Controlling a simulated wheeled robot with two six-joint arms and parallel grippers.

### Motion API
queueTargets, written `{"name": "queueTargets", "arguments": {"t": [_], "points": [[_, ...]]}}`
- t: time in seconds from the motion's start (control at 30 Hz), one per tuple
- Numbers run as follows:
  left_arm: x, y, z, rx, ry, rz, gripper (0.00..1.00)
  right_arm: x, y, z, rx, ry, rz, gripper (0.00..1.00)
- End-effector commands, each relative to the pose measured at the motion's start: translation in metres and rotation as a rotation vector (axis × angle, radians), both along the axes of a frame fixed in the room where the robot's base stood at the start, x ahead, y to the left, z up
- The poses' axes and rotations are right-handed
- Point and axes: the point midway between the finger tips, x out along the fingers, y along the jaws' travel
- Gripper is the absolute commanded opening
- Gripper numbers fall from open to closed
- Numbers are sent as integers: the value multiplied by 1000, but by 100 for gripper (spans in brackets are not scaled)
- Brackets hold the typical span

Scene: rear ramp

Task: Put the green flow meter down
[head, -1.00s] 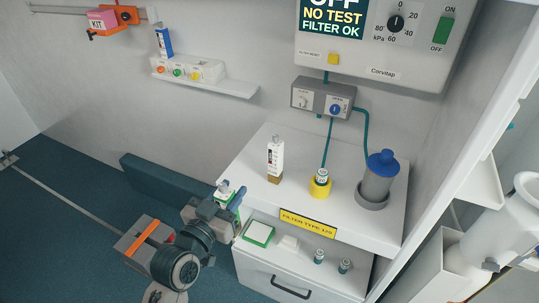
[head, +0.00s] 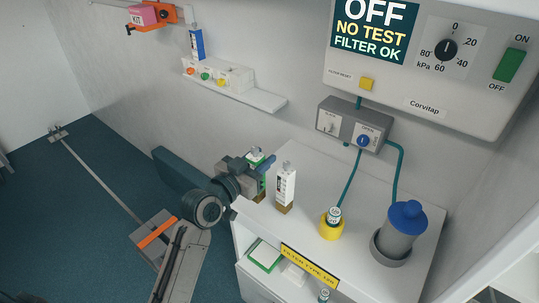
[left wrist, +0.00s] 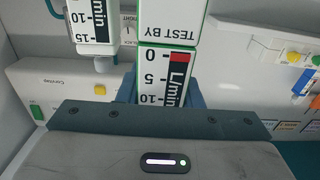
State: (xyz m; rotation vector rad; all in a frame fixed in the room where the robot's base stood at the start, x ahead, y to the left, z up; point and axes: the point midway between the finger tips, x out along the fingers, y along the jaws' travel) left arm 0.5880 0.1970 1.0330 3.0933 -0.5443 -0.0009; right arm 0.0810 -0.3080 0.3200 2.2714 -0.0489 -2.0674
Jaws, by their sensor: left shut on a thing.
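The green flow meter (left wrist: 163,75) is a white block with green edges and an L/min scale in the left wrist view. In the head view it (head: 257,156) is partly hidden by my gripper. My left gripper (head: 255,170) is shut on it, at the back left of the white cabinet top (head: 305,222). I cannot tell whether its base touches the top. A second white flow meter (head: 286,186) with a brown base stands upright just to its right. It also shows close by in the left wrist view (left wrist: 92,22). My right gripper is not in view.
A yellow holder (head: 331,228) with a small canister and a blue-lidded jar (head: 402,232) stand further right on the top. A wall shelf (head: 235,93) bears a blue flow meter (head: 196,43). Below is an open compartment with a green-edged tray (head: 264,255).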

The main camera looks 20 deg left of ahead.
Motion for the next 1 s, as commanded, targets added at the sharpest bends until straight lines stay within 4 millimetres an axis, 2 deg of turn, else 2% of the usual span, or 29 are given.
{"name": "queueTargets", "arguments": {"t": [0.03, 0.1, 0.3, 0.37, 0.63, 1.0], "points": [[14, -1, 4, -3, -1, 1, 0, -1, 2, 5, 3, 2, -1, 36], [30, -1, 1, -3, -2, 1, 0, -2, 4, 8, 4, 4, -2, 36], [57, -2, -3, -1, -3, 1, 0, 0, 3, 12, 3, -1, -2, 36], [60, -2, -5, -1, -2, 1, 0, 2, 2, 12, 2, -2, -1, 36], [60, -2, -38, -1, 0, 1, 0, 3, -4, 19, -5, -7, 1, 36], [60, -2, -43, 0, -2, 1, 0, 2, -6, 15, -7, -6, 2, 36]]}}
